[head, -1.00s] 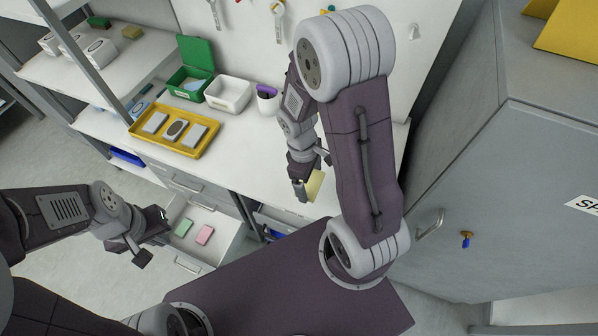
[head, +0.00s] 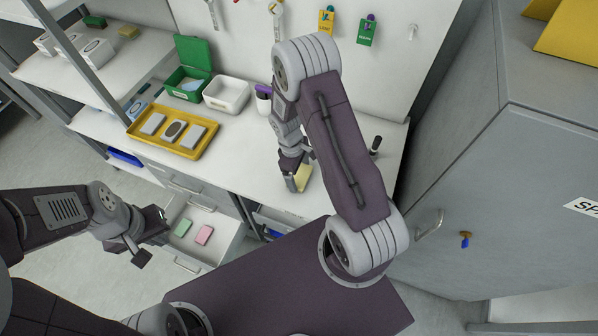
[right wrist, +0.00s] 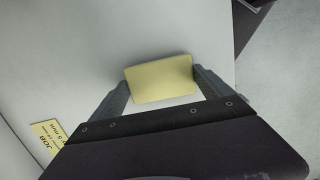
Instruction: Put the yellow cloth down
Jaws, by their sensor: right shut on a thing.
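The yellow cloth (head: 303,177) is a small pale yellow piece at my right gripper (head: 294,182), over the front part of the white bench. In the right wrist view the cloth (right wrist: 160,78) spans between the two fingertips of the right gripper (right wrist: 160,85), which is shut on it. The white bench top shows behind the cloth; whether the cloth touches it I cannot tell. My left gripper (head: 147,240) is empty beside the open drawer, its fingers apart.
The open drawer (head: 228,240) holds a green cloth (head: 183,228) and a pink cloth (head: 203,235). A yellow tray (head: 207,146), a green box (head: 190,70) and a white bin (head: 228,95) stand on the bench (head: 235,165). A grey cabinet (head: 500,190) stands at right.

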